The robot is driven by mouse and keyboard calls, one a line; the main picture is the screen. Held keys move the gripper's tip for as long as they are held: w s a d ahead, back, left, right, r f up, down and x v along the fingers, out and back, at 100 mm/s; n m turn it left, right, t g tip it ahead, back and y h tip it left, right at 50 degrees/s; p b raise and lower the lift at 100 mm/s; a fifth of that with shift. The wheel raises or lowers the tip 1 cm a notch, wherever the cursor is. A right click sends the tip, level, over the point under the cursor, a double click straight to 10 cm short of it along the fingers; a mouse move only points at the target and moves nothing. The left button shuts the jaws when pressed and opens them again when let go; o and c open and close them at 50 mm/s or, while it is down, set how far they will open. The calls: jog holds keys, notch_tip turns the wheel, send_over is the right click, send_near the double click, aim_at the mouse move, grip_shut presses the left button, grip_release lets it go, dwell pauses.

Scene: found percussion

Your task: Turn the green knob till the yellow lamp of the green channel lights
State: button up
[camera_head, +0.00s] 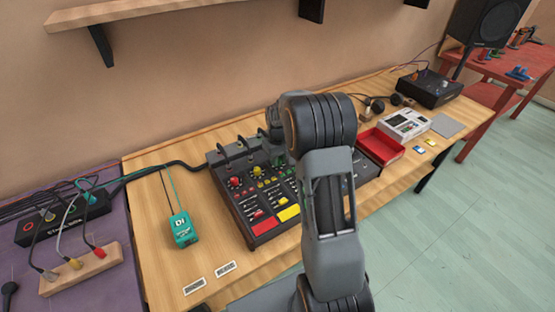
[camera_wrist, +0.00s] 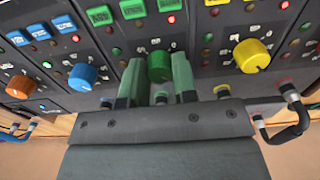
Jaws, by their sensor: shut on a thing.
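In the wrist view the green knob (camera_wrist: 159,66) sits at the middle of the mixer panel (camera_wrist: 208,78). My gripper (camera_wrist: 158,73) is shut on it, with one finger on each side. Small lamps stand above the knob; a red one (camera_wrist: 171,19) glows there. I see no clearly lit yellow lamp in the green channel, though the lamps are small and partly dim. In the head view the mixer (camera_head: 228,192) stands on the wooden table, and my arm hides part of it and the green knob.
An orange knob (camera_wrist: 20,87) and a blue knob (camera_wrist: 83,77) are left of the green knob, a yellow knob (camera_wrist: 251,56) right. A teal box (camera_head: 183,230) lies left of the mixer; a red tray (camera_head: 381,147) and a white box (camera_head: 404,124) lie right.

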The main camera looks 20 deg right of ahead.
jog(key=shift+m, duration=0.5)
dwell(0.3)
jog(key=o, duration=0.9)
jog(key=shift+r, duration=0.1)
notch_tip(320, 180, up, 14)
jog(key=shift+f, duration=0.15)
dwell(0.4)
